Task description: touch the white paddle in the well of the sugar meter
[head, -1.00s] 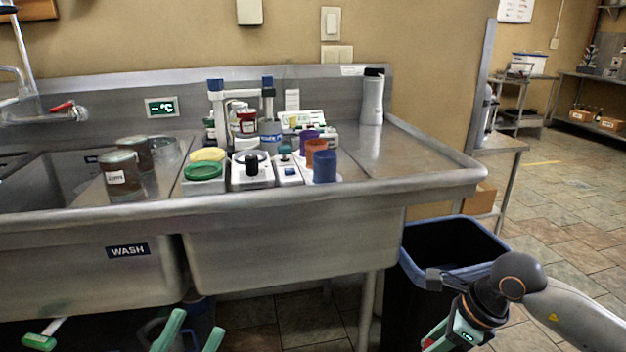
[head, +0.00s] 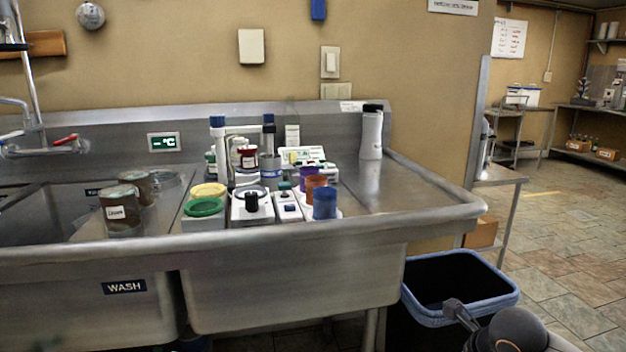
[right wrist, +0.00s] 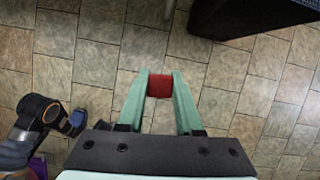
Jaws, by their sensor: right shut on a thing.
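On the steel drainboard, a white device with a greenish display (head: 301,155) stands at the back, and a small white device with a dark blue part (head: 288,208) stands in the front row. I cannot tell which is the sugar meter, and I make out no well or white paddle. My right gripper (right wrist: 160,86) shows in the right wrist view, over the tiled floor, shut on a small red block (right wrist: 160,85). In the head view only part of my right arm shows at the lower right, well away from the devices. My left gripper is not in view.
A white unit with a black knob (head: 252,207), green ring (head: 204,207), yellow ring (head: 208,190) and blue cup (head: 324,203) crowd the drainboard. Brown jars (head: 120,210) stand left. A blue-rimmed bin (head: 460,285) stands below.

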